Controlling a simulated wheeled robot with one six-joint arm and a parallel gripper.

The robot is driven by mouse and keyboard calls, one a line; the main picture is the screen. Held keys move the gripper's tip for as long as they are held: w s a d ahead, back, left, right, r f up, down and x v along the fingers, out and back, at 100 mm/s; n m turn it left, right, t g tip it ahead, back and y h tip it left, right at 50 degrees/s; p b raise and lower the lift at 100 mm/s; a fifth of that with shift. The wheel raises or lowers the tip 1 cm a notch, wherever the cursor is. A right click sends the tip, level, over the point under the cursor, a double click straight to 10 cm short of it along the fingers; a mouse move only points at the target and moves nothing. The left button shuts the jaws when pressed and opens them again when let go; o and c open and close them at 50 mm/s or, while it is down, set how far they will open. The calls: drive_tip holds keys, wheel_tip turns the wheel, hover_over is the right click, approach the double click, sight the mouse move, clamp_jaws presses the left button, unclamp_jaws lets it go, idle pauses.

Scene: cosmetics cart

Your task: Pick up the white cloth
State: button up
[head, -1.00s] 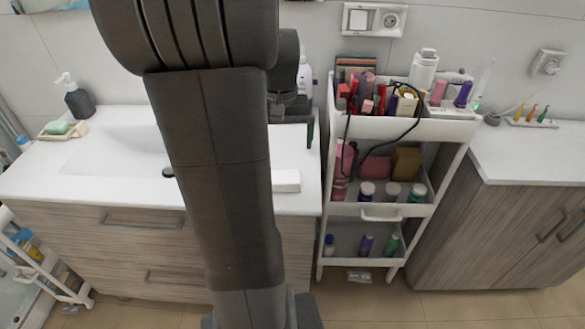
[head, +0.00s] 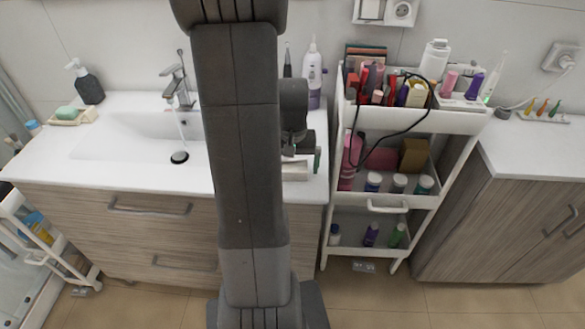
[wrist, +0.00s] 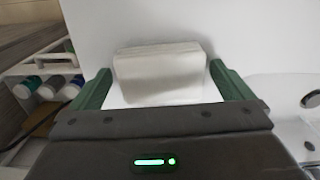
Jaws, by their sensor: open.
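The white cloth (wrist: 160,75) is a folded white stack on the white countertop. In the wrist view it lies between the two green fingers of my gripper (wrist: 160,88), with a gap on each side. My gripper is open and not closed on it. In the head view the cloth (head: 296,172) shows near the counter's front edge, partly hidden by my arm, and my gripper (head: 302,162) is right over it. From the frames I cannot tell the exact height of the fingers above the counter.
The sink (head: 130,140) is to the left, with its faucet (head: 178,80) at the back. A lotion bottle (head: 312,78) stands behind my gripper. A white cart (head: 460,123) full of cosmetics stands close on the right, with a black cable (head: 400,133) hanging over it.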

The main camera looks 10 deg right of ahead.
sight(292, 164)
drive_tip(key=c, duration=1)
wheel_tip(292, 164, up, 10)
drive_tip(key=shift+f, duration=0.1)
drive_tip(key=shift+o, duration=0.9)
drive_tip(key=shift+c, duration=0.4)
